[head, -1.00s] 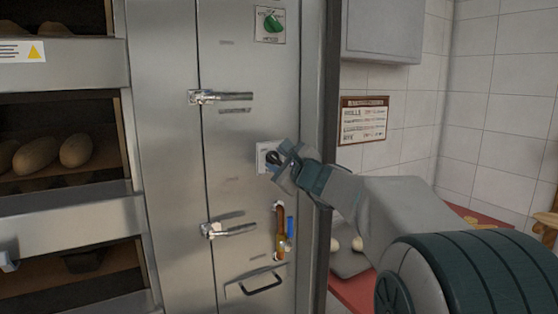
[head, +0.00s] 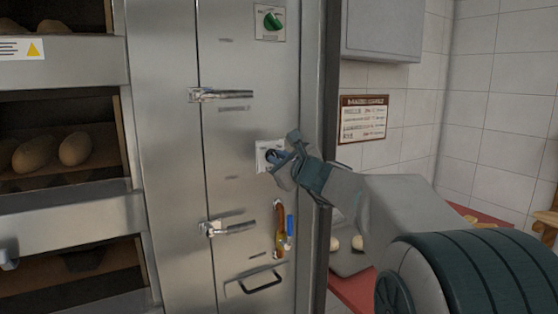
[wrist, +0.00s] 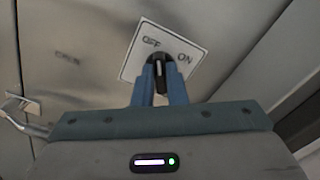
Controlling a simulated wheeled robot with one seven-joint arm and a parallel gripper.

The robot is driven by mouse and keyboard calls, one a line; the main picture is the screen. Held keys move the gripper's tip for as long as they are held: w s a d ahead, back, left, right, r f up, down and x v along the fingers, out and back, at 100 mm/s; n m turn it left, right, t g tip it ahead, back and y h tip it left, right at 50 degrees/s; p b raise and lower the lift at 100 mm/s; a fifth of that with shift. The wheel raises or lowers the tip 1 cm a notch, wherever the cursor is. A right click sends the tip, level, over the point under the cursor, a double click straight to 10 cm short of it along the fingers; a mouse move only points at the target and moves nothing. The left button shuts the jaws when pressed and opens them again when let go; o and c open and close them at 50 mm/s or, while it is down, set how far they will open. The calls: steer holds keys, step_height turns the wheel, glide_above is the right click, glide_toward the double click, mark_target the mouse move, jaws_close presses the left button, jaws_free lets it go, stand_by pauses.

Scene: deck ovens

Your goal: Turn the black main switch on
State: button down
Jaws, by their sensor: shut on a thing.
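The black main switch (wrist: 157,68) is a small rotary knob on a white plate (wrist: 138,63) marked OFF and ON. The plate (head: 262,147) is on the steel oven panel in the head view. My gripper (wrist: 160,88) is shut on the knob, with one blue-grey finger on each side of it. In the wrist view the plate looks tilted, and the knob lies in line with the fingers, its top end near OFF and left of ON. In the head view my gripper (head: 280,160) hides most of the knob.
A green knob (head: 272,20) is higher on the panel. Two latches (head: 222,95) (head: 228,228) are to the left. A gauge tube (head: 280,230) with a blue handle and a drawer-like handle (head: 262,283) are below. Bread decks are at far left.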

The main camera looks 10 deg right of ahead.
steer(key=m+p, duration=0.1)
steer(key=m, duration=0.6)
steer(key=shift+d, duration=0.15)
steer(key=m+p, duration=0.1)
steer(key=m, duration=0.3)
steer(key=shift+w+d+m+p, duration=0.1)
steer(key=shift+m+p, duration=0.2)
steer(key=shift+m, duration=0.1)
steer(key=shift+f+m+p, duration=0.1)
steer(key=shift+m+p, duration=0.6)
steer(key=shift+m, duration=1)
steer(key=c, duration=1.5)
jaws_free()
steer(key=shift+o, duration=0.2)
